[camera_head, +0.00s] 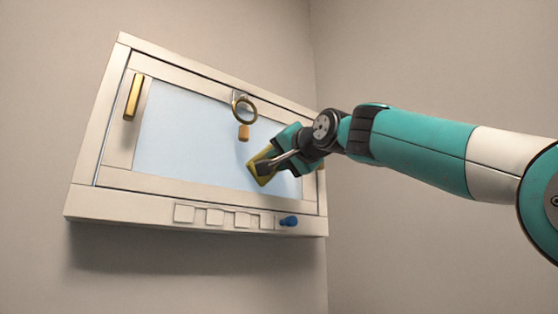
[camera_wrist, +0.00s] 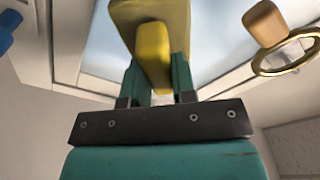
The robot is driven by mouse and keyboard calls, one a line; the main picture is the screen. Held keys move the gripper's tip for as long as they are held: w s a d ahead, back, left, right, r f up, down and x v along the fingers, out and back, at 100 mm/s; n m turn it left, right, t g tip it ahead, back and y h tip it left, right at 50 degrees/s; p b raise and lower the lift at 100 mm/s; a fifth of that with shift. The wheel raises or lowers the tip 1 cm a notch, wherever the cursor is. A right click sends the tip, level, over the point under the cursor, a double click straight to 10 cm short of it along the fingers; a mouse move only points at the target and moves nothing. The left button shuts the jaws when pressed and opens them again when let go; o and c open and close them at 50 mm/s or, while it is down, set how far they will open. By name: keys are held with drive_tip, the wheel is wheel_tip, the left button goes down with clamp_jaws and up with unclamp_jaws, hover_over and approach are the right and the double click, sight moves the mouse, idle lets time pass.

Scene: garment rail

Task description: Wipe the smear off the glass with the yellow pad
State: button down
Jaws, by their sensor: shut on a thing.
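The yellow pad (camera_head: 263,167) is in my gripper (camera_head: 272,163), against or very close to the lower right part of the glass (camera_head: 190,130). In the wrist view, the pad (camera_wrist: 153,55) sits between the two teal fingers of my gripper (camera_wrist: 158,80), which are shut on its grip. Its broad part is toward the glass (camera_wrist: 225,45). I cannot tell whether the pad touches the glass. No smear can be made out; my gripper and the pad cover part of the pane.
The glass is in a pale framed panel (camera_head: 85,170) on the wall. A yellow handle (camera_head: 133,97) is at its left. A brass ring (camera_head: 244,109) with an orange tag (camera_head: 244,132) hangs at the top. Several pale squares (camera_head: 214,217) and a blue knob (camera_head: 289,220) line the lower edge.

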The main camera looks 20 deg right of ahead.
drive_tip(key=shift+d+b+v, duration=0.15)
drive_tip(key=shift+b+v, duration=0.35)
drive_tip(key=shift+v, duration=0.8)
drive_tip(key=shift+d+b+v, duration=0.1)
drive_tip(key=shift+b+v, duration=0.4)
drive_tip(key=shift+v, duration=0.85)
drive_tip(key=shift+r, duration=0.2)
drive_tip(key=b+v, duration=0.1)
drive_tip(key=v, duration=0.1)
drive_tip(key=shift+s+d, duration=0.2)
drive_tip(key=shift+s, duration=0.15)
